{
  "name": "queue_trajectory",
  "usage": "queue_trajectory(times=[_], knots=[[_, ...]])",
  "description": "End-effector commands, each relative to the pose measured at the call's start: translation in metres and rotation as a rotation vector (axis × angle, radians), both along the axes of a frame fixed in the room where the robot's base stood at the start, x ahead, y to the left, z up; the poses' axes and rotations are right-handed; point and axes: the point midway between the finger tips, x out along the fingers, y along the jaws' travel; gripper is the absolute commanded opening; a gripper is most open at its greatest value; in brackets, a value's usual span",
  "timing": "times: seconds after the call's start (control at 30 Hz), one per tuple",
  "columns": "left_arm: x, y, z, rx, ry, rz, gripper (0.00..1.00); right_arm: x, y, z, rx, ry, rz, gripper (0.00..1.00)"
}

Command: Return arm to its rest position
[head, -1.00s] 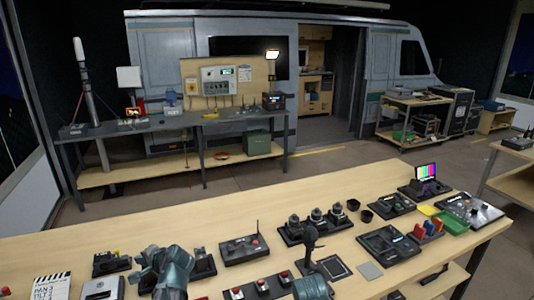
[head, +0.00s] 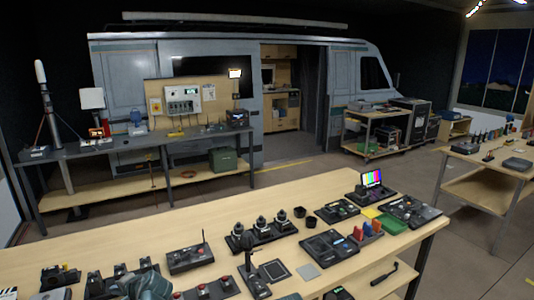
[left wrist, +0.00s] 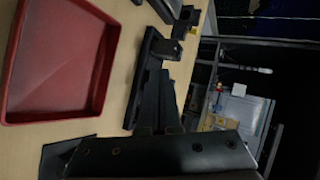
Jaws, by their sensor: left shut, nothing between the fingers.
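My left gripper shows at the bottom of the left wrist view, with its dark fingers (left wrist: 162,108) together and nothing seen between them. The fingers are near black devices on the wooden table. In the head view, grey-teal parts of my left arm show at the bottom edge, low over the front left of the workbench (head: 345,213); the fingertips cannot be made out there. My right gripper cannot be made out in either view.
A red tray (left wrist: 58,62) lies left of the fingers in the left wrist view. A van stands behind.

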Motion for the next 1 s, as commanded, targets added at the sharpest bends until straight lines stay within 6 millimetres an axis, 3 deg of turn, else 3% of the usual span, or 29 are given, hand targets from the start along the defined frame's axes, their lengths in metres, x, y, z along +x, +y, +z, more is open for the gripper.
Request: queue_trajectory(times=[0.37,0.57,0.77,0.9,1.0], knots=[[0.000,-0.060,-0.025,-0.159,-0.004,0.015,0.00,0.000,0.000,0.000,0.000,0.000,0.000,0.00],[-0.007,-0.119,-0.048,-0.306,0.017,0.032,0.00,0.000,0.000,0.000,0.000,0.000,0.000,0.00],[-0.031,-0.209,-0.076,-0.509,0.094,0.055,0.00,0.000,0.000,0.000,0.000,0.000,0.000,0.00],[-0.065,-0.285,-0.094,-0.663,0.200,0.079,0.00,0.000,0.000,0.000,0.000,0.000,0.000,0.00],[-0.091,-0.328,-0.101,-0.743,0.279,0.095,0.00,0.000,0.000,0.000,0.000,0.000,0.000,0.00]])
